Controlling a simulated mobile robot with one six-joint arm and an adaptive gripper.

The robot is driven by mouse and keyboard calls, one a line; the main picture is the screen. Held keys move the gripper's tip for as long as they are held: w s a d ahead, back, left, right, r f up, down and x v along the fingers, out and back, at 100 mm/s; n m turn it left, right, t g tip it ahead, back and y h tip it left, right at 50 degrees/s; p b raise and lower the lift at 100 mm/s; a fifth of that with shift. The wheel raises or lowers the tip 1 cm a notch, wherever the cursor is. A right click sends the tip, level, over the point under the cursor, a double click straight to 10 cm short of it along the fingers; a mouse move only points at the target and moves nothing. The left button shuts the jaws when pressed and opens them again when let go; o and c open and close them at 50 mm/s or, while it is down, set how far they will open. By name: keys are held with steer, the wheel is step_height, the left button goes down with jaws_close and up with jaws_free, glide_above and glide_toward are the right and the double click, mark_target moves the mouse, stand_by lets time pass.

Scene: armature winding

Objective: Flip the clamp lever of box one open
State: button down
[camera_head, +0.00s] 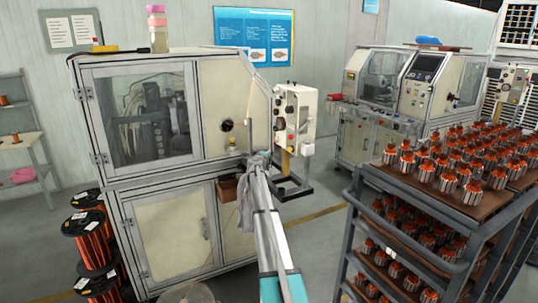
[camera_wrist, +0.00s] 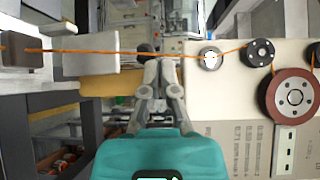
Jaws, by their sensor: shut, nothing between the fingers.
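My gripper (camera_head: 259,160) reaches up to the front of the cream winding machine in the head view. In the wrist view my gripper (camera_wrist: 159,64) has its grey fingers together and holds nothing. A dark rounded knob (camera_wrist: 144,47) shows just beyond the fingertips; it may be the lever's end, but I cannot tell whether they touch. A cream box face (camera_wrist: 235,95) with rollers lies right of the fingers. A white box with dark knobs (camera_head: 294,110) stands beside the machine in the head view. No label marks box one, and the lever's position is unclear.
An orange wire (camera_wrist: 95,52) runs across the wrist view, close to the fingertips, to a red-brown pulley (camera_wrist: 292,95). A rack (camera_head: 365,180) full of armatures stands at right in the head view. Wire spools (camera_head: 88,240) are stacked at left.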

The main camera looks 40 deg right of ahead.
steer(key=s+a+r+p, duration=0.5)
steer(key=s+a+r, duration=0.1)
steer(key=a, duration=0.3)
steer(key=shift+s+p, duration=0.3)
steer(key=shift+s, duration=0.45)
steer(key=shift+a, duration=0.1)
